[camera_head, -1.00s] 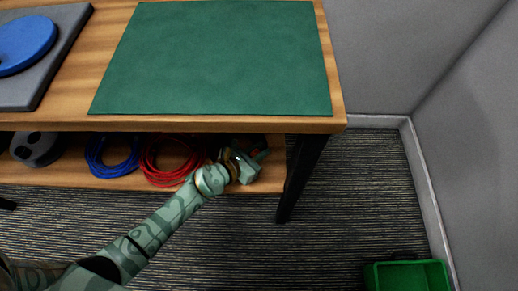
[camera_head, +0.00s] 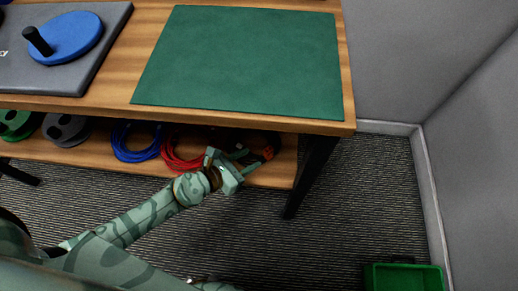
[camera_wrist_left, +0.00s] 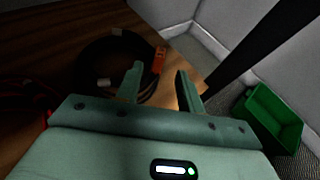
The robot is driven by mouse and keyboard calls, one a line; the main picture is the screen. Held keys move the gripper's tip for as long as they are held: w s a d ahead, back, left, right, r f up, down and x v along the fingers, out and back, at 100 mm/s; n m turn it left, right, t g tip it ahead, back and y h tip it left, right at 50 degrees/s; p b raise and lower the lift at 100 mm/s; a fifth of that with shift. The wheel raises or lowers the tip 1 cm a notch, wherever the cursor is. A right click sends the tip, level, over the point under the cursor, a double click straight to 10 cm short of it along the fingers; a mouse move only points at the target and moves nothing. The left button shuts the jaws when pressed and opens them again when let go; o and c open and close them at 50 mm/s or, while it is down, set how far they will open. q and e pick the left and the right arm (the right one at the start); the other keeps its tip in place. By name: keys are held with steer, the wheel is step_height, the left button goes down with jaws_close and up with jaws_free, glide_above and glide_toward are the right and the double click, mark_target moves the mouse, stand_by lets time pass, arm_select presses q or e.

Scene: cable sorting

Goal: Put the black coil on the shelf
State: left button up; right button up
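The black coil (camera_wrist_left: 90,62) lies on the wooden lower shelf (camera_head: 100,155) under the table, at its right end. An orange tag on the coil shows in the left wrist view and, small, in the head view. My left gripper (camera_wrist_left: 160,82) is open, its two fingers apart with nothing clearly held between them. Its left finger overlaps the coil's near right edge in the picture; I cannot tell whether they touch. In the head view the left gripper (camera_head: 246,163) is at the shelf's front edge and hides part of the coil. My right gripper is not in view.
A red coil (camera_head: 180,158) and a blue coil (camera_head: 135,150) lie left of the gripper on the shelf, with grey (camera_head: 67,130) and green (camera_head: 17,124) reels farther left. A black table leg (camera_head: 312,175) stands close right. A green bin (camera_head: 405,279) is on the floor.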

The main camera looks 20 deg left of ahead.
arm_select(q)
steer(key=shift+s+a+r, duration=0.2)
steer(key=shift+s+a, duration=0.1)
steer(key=shift+s, duration=0.3)
steer(key=s+a+f+n+y, duration=0.1)
steer(key=s+a+n+y, duration=0.85)
steer(key=n, duration=1.05)
steer(key=s+a+f+n+g, duration=0.1)
steer(key=s+n+g, duration=0.4)
steer(key=s, duration=0.6)
steer(key=s+a+f+n+g, duration=0.1)
steer(key=s+f+n+g, duration=0.2)
steer(key=s+n+g, duration=0.3)
steer(key=s+n, duration=0.2)
steer(key=s, duration=0.3)
steer(key=shift+a+f+n, duration=0.3)
steer(key=shift+n, duration=0.1)
